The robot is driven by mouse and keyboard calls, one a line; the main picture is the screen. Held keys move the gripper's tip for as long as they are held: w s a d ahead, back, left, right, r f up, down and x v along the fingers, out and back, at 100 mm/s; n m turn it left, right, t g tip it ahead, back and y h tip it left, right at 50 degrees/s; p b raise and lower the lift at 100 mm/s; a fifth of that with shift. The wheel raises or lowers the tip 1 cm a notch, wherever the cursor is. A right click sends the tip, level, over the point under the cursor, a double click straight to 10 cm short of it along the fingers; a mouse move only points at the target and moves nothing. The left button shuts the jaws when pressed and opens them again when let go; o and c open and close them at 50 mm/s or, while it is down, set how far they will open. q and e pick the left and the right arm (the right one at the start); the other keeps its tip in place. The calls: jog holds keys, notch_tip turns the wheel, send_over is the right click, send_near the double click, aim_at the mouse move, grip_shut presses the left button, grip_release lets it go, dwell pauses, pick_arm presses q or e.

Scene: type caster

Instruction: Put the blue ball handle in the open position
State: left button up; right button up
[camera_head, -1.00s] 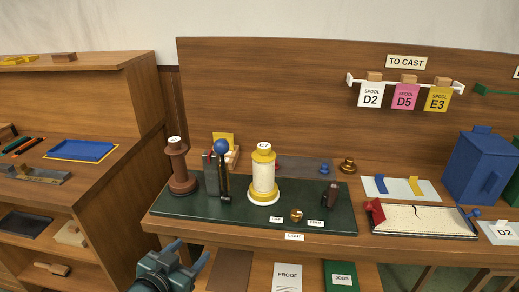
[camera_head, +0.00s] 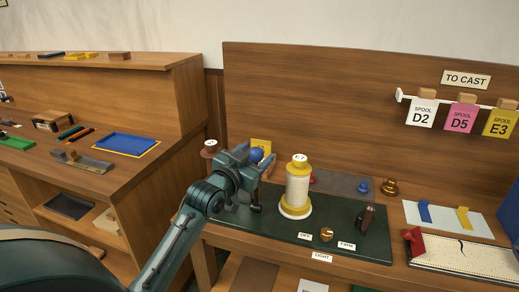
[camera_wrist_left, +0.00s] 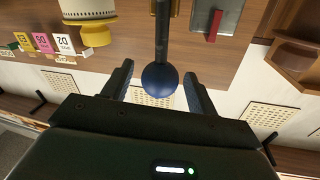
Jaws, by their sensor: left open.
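The blue ball handle (camera_head: 256,155) stands on the green mat, its ball at the top of a dark lever. In the left wrist view the blue ball (camera_wrist_left: 159,78) is between the two fingers of my left gripper (camera_wrist_left: 158,86), with a gap visible on each side. My left gripper (camera_head: 256,160) is open around the ball in the head view. The lower lever is partly hidden by the gripper. My right gripper is not in view.
A white and yellow spool (camera_head: 296,188) stands just right of the handle. A brown spool (camera_head: 210,149) is partly hidden behind my left gripper.

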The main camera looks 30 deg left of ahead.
pick_arm(q)
jog(key=shift+w, duration=1.15)
jog(key=shift+c, duration=0.6)
jog(key=shift+f, duration=0.1)
grip_shut()
